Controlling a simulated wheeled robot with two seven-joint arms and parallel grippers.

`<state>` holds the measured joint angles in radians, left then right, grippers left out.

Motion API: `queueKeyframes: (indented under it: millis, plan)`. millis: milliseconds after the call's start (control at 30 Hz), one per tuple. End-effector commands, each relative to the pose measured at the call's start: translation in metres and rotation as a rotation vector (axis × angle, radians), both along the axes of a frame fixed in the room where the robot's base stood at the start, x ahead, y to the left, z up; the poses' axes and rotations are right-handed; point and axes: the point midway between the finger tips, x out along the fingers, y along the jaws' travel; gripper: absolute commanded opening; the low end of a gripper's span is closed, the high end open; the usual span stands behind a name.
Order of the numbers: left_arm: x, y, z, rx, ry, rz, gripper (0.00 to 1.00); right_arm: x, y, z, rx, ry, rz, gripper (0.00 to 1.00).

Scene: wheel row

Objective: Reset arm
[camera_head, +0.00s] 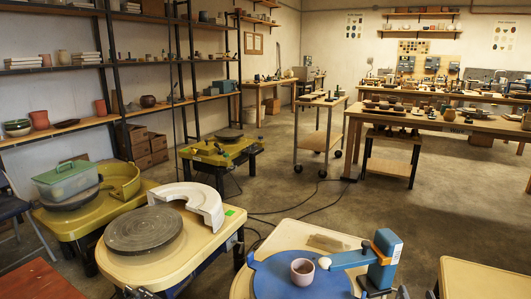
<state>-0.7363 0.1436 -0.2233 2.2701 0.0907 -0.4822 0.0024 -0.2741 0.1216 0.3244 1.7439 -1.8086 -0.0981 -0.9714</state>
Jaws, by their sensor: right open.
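My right gripper (402,292) only just shows at the bottom edge, right of centre, as a small dark shape beside the foot of a blue upright tool. It is open and holds nothing that I can see. A small dark and pale shape at the bottom left, in front of the near wheel table, seems to be the tip of my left gripper (140,292). Too little of it shows to tell its jaws.
A blue wheel disc (270,278) bears a small cup (302,271), with the blue tool (384,258) beside it. A grey wheel head (143,229) with a white splash pan (196,203) stands left. A green-lidded box (66,181) is behind. Open floor lies beyond.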

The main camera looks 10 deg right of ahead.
Motion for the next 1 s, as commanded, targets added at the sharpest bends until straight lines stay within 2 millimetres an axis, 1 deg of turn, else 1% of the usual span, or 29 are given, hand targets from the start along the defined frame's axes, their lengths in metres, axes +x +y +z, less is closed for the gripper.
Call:
queueKeyframes:
  millis: [33,267,367,467,567,600,633,667,700,767,800,900,1000]
  plan:
    - [-0.002,0.0,0.003,0.001,0.006,0.0,0.0,-0.001,0.007,0.005,0.072,-0.027,0.007,0.49]
    - [0.01,0.001,0.019,0.007,-0.022,0.002,0.0,-0.011,0.037,0.009,0.478,-0.139,0.024,0.49]
    - [0.009,0.002,0.022,0.01,-0.015,0.002,0.0,-0.018,0.054,0.009,0.706,-0.185,0.023,0.49]
    - [0.007,0.003,0.022,0.017,0.002,0.003,0.0,-0.028,0.078,0.007,1.0,-0.226,0.005,0.49]
    - [0.005,0.004,0.028,0.023,0.014,0.003,0.0,-0.043,0.113,0.003,1.397,-0.252,-0.05,0.49]
    - [0.005,0.004,0.03,0.026,0.019,0.004,0.0,-0.052,0.13,0.0,1.58,-0.254,-0.091,0.49]
    - [0.004,0.004,0.031,0.027,0.024,0.004,0.0,-0.058,0.144,-0.001,1.718,-0.252,-0.127,0.49]
    - [0.004,0.005,0.032,0.03,0.026,0.004,0.0,-0.065,0.158,-0.003,1.849,-0.247,-0.17,0.49]
    - [0.003,0.005,0.034,0.032,0.031,0.003,0.0,-0.075,0.177,-0.005,2.017,-0.235,-0.233,0.49]
    - [0.003,0.006,0.035,0.037,0.035,0.004,0.0,-0.089,0.204,-0.007,2.242,-0.209,-0.339,0.49]
    - [0.004,0.006,0.036,0.039,0.037,0.004,0.0,-0.098,0.221,-0.007,2.373,-0.19,-0.413,0.49]
    - [0.005,0.007,0.038,0.043,0.038,0.005,0.0,-0.118,0.256,-0.005,2.617,-0.14,-0.585,0.49]
    - [0.007,0.007,0.037,0.046,0.039,0.007,0.0,-0.13,0.277,-0.002,2.753,-0.103,-0.707,0.49]
